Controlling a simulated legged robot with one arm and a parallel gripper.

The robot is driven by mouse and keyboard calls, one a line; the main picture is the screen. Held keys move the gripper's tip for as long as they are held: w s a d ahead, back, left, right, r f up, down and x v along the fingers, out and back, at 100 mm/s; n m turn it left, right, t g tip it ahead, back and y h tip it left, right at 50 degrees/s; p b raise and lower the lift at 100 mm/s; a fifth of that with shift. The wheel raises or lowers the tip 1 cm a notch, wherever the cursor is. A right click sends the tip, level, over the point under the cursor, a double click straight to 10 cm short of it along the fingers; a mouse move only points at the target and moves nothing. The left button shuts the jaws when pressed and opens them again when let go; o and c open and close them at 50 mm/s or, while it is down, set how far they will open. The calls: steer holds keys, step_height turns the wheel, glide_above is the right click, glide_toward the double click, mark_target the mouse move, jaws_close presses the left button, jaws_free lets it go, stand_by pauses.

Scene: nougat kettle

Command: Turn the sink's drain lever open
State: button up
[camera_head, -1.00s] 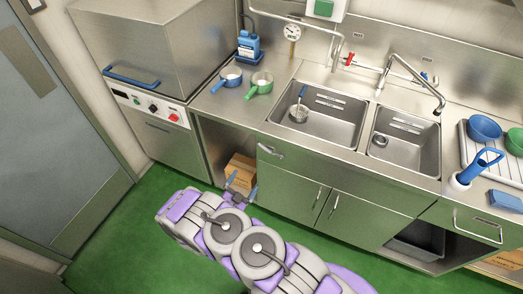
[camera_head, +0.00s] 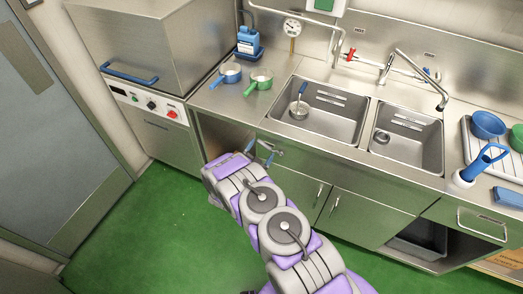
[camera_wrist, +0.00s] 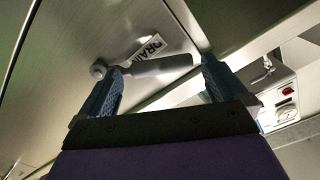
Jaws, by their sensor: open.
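The drain lever (camera_wrist: 160,67) is a grey bar with a round pivot at its left end in the wrist view, on the steel front panel. A white label reading DRAIN (camera_wrist: 150,47) is beside it, partly covered by the bar. My gripper (camera_wrist: 160,72) is open, with one blue finger near the pivot and the other by the bar's free end. The bar spans the gap, but I cannot tell whether a finger touches it. In the head view my gripper (camera_head: 261,151) is at the lever (camera_head: 275,151), below the left sink basin (camera_head: 340,135).
Cabinet doors (camera_head: 325,205) are below the sink. A dishwasher-like machine (camera_head: 160,145) stands to the left. Green floor (camera_head: 150,235) is clear at the lower left.

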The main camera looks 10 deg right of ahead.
steer(key=shift+w+d, duration=0.4)
steer(key=shift+w, duration=0.2)
steer(key=shift+c, duration=0.3)
